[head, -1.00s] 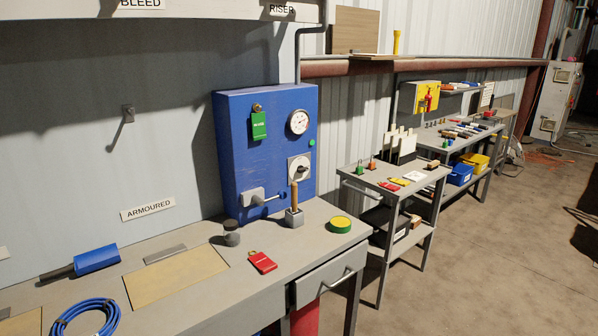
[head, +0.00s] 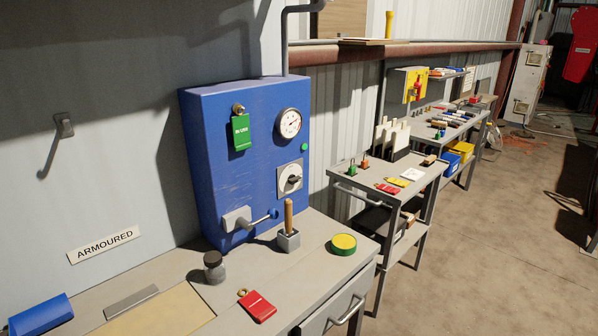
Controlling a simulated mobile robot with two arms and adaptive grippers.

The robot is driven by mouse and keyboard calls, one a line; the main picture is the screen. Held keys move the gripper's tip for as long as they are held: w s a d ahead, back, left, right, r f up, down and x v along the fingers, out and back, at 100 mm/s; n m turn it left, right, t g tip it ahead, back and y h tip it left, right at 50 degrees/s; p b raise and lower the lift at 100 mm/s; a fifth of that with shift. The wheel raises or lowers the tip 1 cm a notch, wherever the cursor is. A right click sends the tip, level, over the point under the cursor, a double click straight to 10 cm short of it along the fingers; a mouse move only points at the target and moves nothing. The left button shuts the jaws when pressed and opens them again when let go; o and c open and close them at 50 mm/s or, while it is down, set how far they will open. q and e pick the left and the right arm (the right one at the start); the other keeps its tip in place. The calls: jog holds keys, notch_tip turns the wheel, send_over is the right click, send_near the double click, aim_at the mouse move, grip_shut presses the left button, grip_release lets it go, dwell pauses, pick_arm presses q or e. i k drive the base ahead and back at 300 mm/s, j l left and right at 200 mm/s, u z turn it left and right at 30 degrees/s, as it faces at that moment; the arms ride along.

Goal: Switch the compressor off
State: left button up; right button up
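A blue cabinet (head: 215,130) stands against the wall at the back of the near bench, in the middle left of the head view. It carries a round pressure gauge (head: 289,123), a small green round light or button (head: 305,147), and a rotary switch (head: 290,180) with a black knob on a light square plate. A green tag (head: 241,132) hangs from a knob at its upper left. Low on its front is a grey valve (head: 237,219) with a lever ending in a blue knob. I cannot read the switch's markings. Neither of my grippers is in view.
A grey cart (head: 410,178) stands to the right.

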aim_at(293, 179)
jog(key=i+l+u, duration=0.65)
jog(key=u, duration=0.2)
